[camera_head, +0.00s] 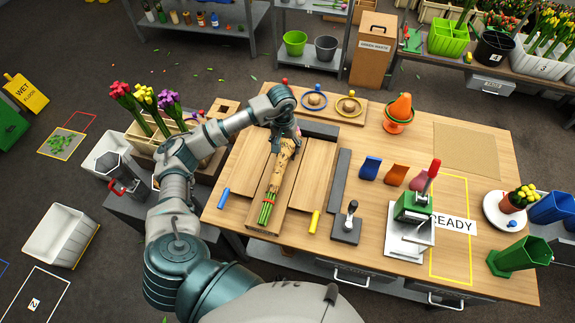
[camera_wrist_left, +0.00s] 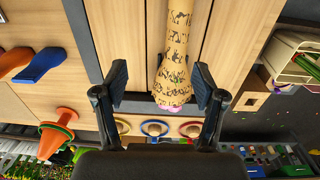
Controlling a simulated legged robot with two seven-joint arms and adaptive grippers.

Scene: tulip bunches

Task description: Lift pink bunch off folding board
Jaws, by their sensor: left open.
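The pink bunch (camera_head: 274,185) lies on the folding board (camera_head: 317,172), wrapped in printed tan paper, with green stems toward the front. In the left wrist view, the wrapped bunch (camera_wrist_left: 175,62) shows a little pink at its lower end. My left gripper (camera_head: 287,137) is above the blossom end of the bunch. In the left wrist view, my left gripper (camera_wrist_left: 162,82) is open, one finger on each side of the wrap with gaps between. The blossoms are mostly hidden by the gripper in the head view. My right gripper is not in view.
A wooden holder of tulips (camera_head: 158,140) stands left of the board, close to my arm. Ring stands (camera_head: 348,106) are behind it. The right table has free room.

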